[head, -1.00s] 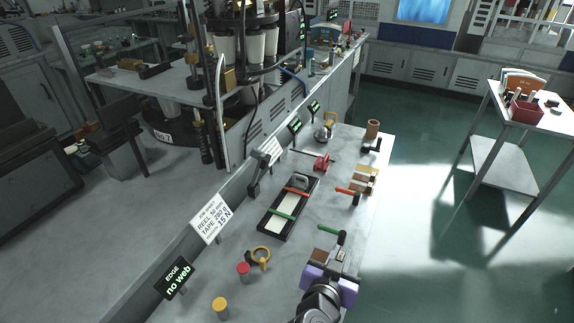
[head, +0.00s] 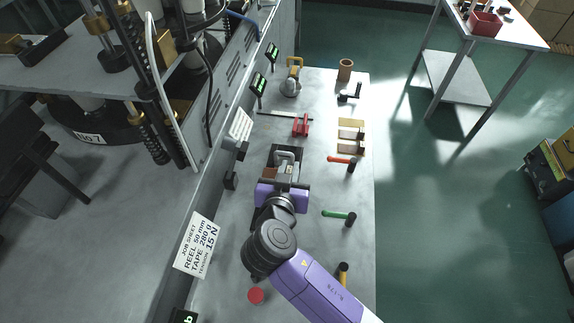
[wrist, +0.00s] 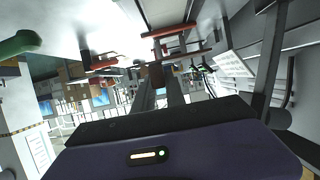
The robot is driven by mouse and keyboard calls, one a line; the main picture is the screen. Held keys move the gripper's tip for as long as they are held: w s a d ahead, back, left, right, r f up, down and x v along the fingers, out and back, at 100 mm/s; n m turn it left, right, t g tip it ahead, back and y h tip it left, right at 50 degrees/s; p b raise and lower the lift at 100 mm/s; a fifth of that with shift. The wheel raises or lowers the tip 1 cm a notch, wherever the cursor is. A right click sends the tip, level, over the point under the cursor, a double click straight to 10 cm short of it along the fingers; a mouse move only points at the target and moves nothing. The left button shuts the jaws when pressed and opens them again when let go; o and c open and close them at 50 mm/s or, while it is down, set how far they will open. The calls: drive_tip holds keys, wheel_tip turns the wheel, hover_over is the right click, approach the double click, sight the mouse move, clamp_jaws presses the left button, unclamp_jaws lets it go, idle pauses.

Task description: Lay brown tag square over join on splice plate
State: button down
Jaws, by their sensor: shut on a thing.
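The splice plate (head: 274,152) is a dark frame on the bench, mostly covered by my gripper and arm in the head view. A grey handle (head: 285,156) stands at its far end. My purple gripper (head: 287,174) is over the plate, its fingers pointing away toward the far end. It is shut on the brown tag (head: 269,173), a small brown square showing at the left of the fingers. The tag also shows at the finger ends in the wrist view (wrist: 156,75). The join is hidden, and I cannot tell whether the tag touches the plate.
A red-handled tool (head: 342,159) and a green-handled tool (head: 338,215) lie to the right. A red holder (head: 301,125) stands beyond the plate. A tan tray (head: 351,136) is at the far right. A job sheet (head: 198,246) and a red-topped piece (head: 256,296) are nearer.

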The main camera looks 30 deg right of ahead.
drive_tip(key=shift+f+b, duration=0.15)
drive_tip(key=shift+b, duration=0.25)
drive_tip(key=shift+f+b, duration=2.05)
drive_tip(key=shift+f, duration=0.05)
